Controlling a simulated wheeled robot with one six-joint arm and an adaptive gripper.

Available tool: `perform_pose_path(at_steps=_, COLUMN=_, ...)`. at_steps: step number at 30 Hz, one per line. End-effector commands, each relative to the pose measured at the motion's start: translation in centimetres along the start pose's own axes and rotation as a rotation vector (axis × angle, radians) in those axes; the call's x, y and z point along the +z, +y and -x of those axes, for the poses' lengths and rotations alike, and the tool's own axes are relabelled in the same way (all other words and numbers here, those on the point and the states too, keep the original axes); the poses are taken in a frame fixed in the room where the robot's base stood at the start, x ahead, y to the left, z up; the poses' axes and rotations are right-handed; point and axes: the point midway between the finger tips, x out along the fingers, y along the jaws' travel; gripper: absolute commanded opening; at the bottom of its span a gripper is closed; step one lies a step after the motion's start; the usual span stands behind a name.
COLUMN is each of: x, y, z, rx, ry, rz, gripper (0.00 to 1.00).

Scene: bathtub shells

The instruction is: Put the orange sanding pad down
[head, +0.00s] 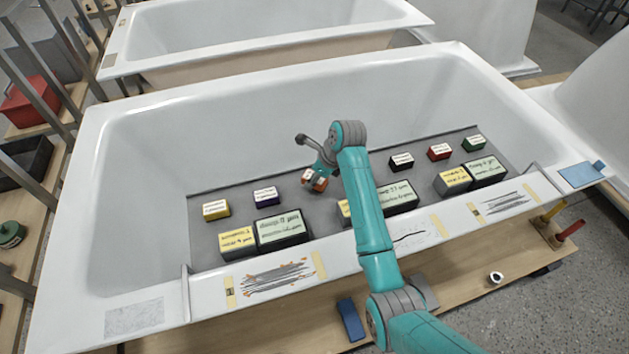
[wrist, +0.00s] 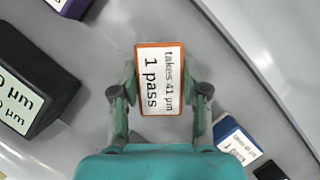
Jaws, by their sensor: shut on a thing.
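The orange sanding pad (wrist: 160,112) is between the fingers of my gripper (wrist: 160,88), with its white label reading "takes 41 µm, 1 pass" facing the wrist camera. In the head view the orange pad (head: 319,184) shows beside my gripper (head: 321,171), over the middle of the grey mat (head: 330,205) in the bathtub. My gripper is shut on the pad's two sides. I cannot tell whether the pad touches the mat. My arm hides part of the mat behind it.
Black (head: 401,161), red (head: 439,151) and green (head: 474,143) pads lie right. Larger labelled blocks (head: 282,230) line the near side. The tub's front rim (head: 160,285) is close. Bare mat lies around the held pad.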

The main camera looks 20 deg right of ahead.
Motion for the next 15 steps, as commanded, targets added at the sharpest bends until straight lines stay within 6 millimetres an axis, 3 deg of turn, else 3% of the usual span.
perform_pose_path(at_steps=4, x=-0.8, y=0.0, z=-1.7, rx=0.001, ry=0.001, rz=-0.001, gripper=0.12)
perform_pose_path(at_steps=15, x=-0.9, y=0.0, z=-2.0, rx=0.000, ry=0.000, rz=0.000, gripper=0.12)
